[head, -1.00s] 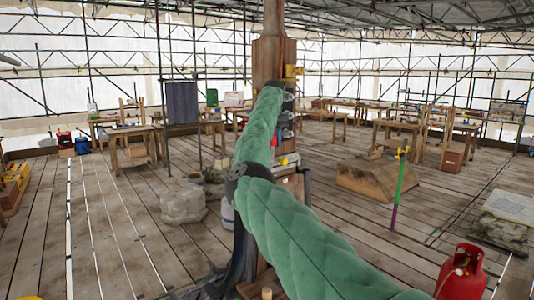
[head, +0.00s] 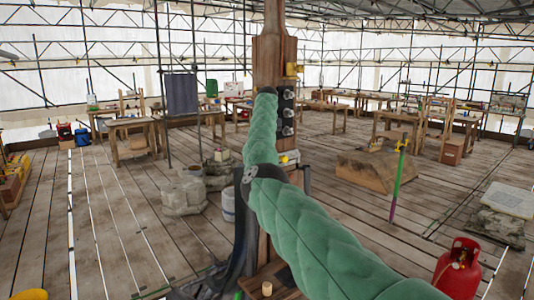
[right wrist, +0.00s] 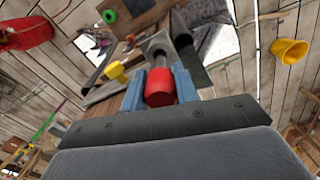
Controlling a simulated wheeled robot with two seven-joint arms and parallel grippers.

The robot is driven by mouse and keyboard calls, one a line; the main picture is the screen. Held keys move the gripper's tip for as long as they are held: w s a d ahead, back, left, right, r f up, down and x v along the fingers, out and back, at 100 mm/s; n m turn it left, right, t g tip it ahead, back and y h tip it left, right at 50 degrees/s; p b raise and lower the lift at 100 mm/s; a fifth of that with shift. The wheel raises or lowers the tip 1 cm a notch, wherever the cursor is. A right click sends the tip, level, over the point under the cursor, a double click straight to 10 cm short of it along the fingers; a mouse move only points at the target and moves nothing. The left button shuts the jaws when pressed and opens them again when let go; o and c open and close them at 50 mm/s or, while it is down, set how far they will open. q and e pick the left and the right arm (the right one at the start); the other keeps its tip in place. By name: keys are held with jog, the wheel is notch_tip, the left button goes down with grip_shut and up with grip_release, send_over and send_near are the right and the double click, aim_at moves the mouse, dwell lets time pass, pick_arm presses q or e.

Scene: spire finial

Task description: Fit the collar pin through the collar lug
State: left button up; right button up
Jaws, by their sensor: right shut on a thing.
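My right arm (head: 290,210), in a green padded sleeve, reaches up across the wooden post (head: 271,48) in the head view. Its gripper is hidden there. In the right wrist view the blue fingers of my right gripper (right wrist: 159,80) are shut on a red cylindrical piece (right wrist: 160,92), which seems to be the collar pin's head. A grey metal part (right wrist: 157,45) lies just beyond it; I cannot tell whether it is the pin's shank or the lug, or whether they touch. Dark metal fittings with bolts (head: 288,112) sit on the post. My left gripper is not in view.
A yellow block (right wrist: 115,72) is close left of the fingers in the wrist view. A yellow bucket (right wrist: 289,50) stands on the floor. A red gas cylinder (head: 458,270) stands at lower right. Stone blocks (head: 184,196) lie left of the post.

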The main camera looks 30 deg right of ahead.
jog(key=shift+s+a+f, duration=0.1)
jog(key=shift+s+f, duration=0.05)
jog(key=shift+f, duration=0.15)
jog(key=shift+s+f+p, duration=0.1)
jog(key=shift+f+p, duration=0.2)
jog(key=shift+p, duration=0.25)
grip_shut()
notch_tip(320, 180, down, 3)
jog(key=shift+f+p, duration=0.1)
jog(key=shift+p, duration=0.6)
jog(key=o, duration=1)
grip_release()
jog(key=shift+w+f, duration=0.15)
jog(key=shift+w, duration=0.15)
jog(key=shift+c, duration=0.2)
jog(key=shift+s+r, duration=0.15)
jog(key=shift+r, duration=0.25)
notch_tip(320, 180, up, 12)
jog(key=shift+f, duration=0.15)
